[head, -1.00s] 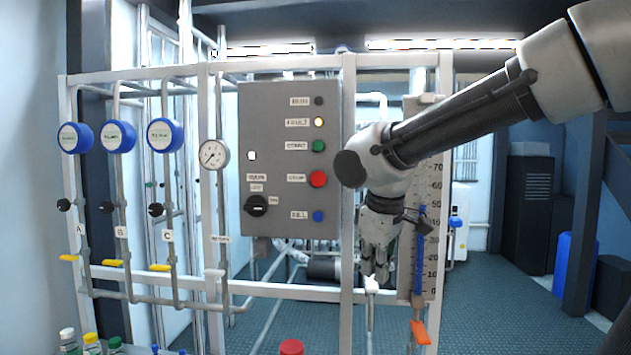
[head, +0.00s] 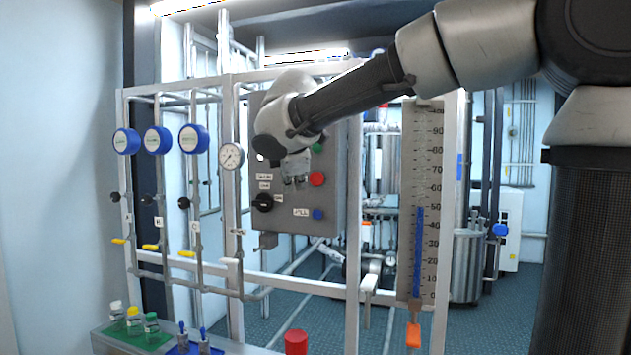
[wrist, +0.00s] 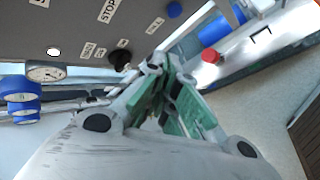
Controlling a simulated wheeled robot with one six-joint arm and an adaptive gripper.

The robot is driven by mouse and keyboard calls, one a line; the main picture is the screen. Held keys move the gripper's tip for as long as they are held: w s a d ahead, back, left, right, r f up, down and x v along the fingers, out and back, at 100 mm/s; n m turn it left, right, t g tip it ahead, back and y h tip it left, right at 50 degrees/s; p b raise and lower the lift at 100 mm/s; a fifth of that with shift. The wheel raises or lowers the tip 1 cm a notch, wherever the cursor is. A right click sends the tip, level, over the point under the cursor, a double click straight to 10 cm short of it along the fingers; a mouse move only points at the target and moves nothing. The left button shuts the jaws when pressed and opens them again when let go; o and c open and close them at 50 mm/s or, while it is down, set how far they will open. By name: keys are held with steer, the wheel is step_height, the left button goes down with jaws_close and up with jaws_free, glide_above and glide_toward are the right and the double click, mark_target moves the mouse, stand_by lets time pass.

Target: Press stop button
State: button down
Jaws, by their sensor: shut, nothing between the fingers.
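The grey control panel (head: 268,222) hangs on the white frame. Its red stop button (head: 317,179) shows just right of my gripper (head: 297,183) in the head view. My gripper is shut and empty, in front of the panel with its fingers pointing down; I cannot tell its distance from the panel face. My wrist hides the upper part of the panel and part of the green button (head: 318,147). In the wrist view the STOP label (wrist: 107,11) shows at the top edge, and the red button itself is out of frame. The gripper's green-padded fingers (wrist: 165,85) show there too.
Near the stop button are a blue button (head: 318,214) below and a black rotary knob (head: 262,203) lower left. A pressure gauge (head: 231,156) and blue round gauges (head: 190,139) are to the left. A scaled level column (head: 416,200) stands right. A red-topped object (head: 296,341) is below.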

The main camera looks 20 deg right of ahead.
steer(key=shift+w+d, duration=0.9)
steer(key=shift+w, duration=0.3)
steer(key=shift+w+d, duration=0.85)
steer(key=shift+w, duration=0.35)
steer(key=shift+w+d, duration=0.9)
steer(key=shift+w, duration=0.3)
steer(key=shift+w+d, duration=0.1)
steer(key=shift+w+d, duration=0.1)
steer(key=shift+w, duration=0.1)
steer(key=shift+w+d, duration=0.35)
steer(key=shift+w, duration=0.1)
steer(key=shift+s+a, duration=0.1)
steer(key=shift+s, duration=0.05)
steer(key=shift+s+a, duration=0.45)
steer(key=shift+s, duration=0.2)
steer(key=shift+a, duration=0.1)
steer(key=shift+s+a, duration=0.7)
steer(key=shift+s, duration=0.3)
steer(key=shift+s+a, duration=0.7)
steer(key=shift+s, duration=0.3)
